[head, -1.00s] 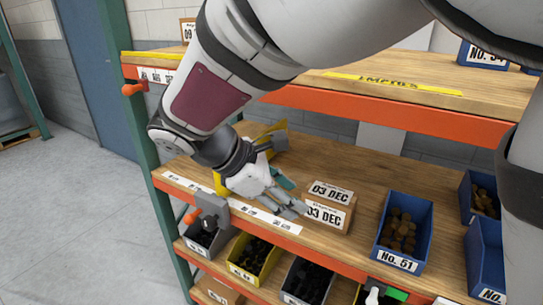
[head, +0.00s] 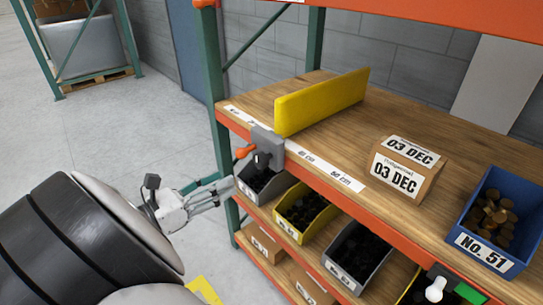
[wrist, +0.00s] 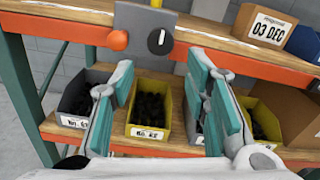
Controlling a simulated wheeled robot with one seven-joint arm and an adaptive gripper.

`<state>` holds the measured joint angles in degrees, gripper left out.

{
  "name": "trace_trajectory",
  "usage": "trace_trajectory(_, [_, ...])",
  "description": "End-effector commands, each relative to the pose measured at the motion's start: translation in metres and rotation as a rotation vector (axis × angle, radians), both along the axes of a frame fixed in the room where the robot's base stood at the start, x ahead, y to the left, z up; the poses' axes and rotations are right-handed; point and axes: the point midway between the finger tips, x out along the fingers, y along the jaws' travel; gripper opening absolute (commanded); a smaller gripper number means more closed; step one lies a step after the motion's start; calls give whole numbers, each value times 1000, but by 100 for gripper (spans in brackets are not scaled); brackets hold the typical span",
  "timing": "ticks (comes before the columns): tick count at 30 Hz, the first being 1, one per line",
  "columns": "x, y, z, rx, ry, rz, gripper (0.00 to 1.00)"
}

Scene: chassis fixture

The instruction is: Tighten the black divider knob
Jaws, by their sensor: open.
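The black divider knob (head: 262,160) sits on the front of a grey bracket (head: 267,141) at the shelf's front edge. In the wrist view the knob (wrist: 159,40) shows a white upright line and lies beyond my fingertips, apart from them. A yellow divider (head: 322,101) stands upright on the shelf behind the bracket. My gripper (head: 222,190) is in front of the shelf, lower and to the left of the knob. In the wrist view its two teal-padded fingers (wrist: 160,66) are spread and empty.
An orange knob (head: 245,151) sits left of the black one, close by. Grey (head: 259,186) and yellow bins (head: 306,214) stand on the lower shelf. A green rack post (head: 224,155) is at the left. A box (head: 405,170) and blue bin (head: 496,222) are on the right.

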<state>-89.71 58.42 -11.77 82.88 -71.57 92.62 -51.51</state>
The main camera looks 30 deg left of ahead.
Motion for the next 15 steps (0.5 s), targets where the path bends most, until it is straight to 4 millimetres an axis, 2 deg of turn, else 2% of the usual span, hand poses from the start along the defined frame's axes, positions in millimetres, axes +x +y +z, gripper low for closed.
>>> trace_trajectory(9, [58,-25,-1,2,2,-5,43])
trace_trajectory(15, [90,-39,-1,1,2,-4,43])
